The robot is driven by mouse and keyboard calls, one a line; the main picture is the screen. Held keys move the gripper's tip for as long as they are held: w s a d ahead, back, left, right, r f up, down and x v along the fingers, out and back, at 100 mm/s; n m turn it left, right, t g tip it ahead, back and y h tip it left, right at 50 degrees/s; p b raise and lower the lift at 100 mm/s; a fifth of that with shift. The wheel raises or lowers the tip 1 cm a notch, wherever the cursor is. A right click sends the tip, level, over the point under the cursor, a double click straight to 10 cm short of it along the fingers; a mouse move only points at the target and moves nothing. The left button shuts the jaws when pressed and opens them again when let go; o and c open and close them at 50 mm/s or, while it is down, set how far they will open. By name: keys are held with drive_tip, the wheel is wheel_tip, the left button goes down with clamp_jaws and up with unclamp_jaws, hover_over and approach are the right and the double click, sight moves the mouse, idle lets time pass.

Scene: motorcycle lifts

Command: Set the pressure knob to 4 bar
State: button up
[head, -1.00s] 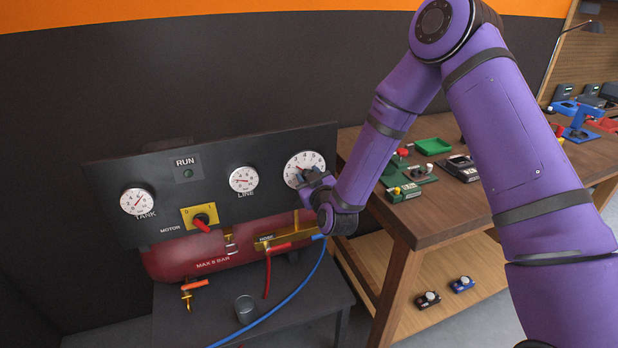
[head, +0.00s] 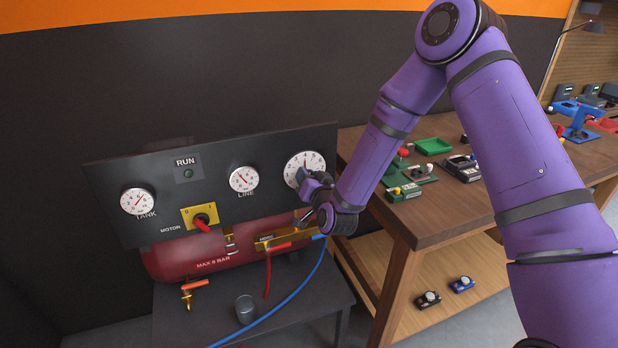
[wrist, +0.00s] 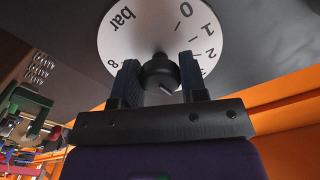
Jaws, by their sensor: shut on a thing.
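The pressure dial (head: 296,160) is a white disc at the right end of the black panel. In the wrist view the dial face (wrist: 125,45) shows upside down, with "bar", 0, 1, 2 and 8 readable; some numbers are hidden behind the fingers. The black pressure knob (wrist: 160,74) stands at the dial's centre between the two fingers. My gripper (wrist: 160,66) is shut on the knob; in the head view my gripper (head: 306,180) covers it. A small pale mark shows on the knob, but I cannot tell which number it points at.
Left on the panel are the LINE gauge (head: 243,179), TANK gauge (head: 138,201) and red motor switch (head: 202,223). A red tank (head: 190,257) and blue hose (head: 290,297) sit below.

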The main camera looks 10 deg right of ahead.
drive_tip(key=shift+m, duration=0.3)
drive_tip(key=o, duration=0.9)
drive_tip(key=shift+s, duration=0.1)
drive_tip(key=v, duration=1)
drive_tip(key=shift+s, duration=0.3)
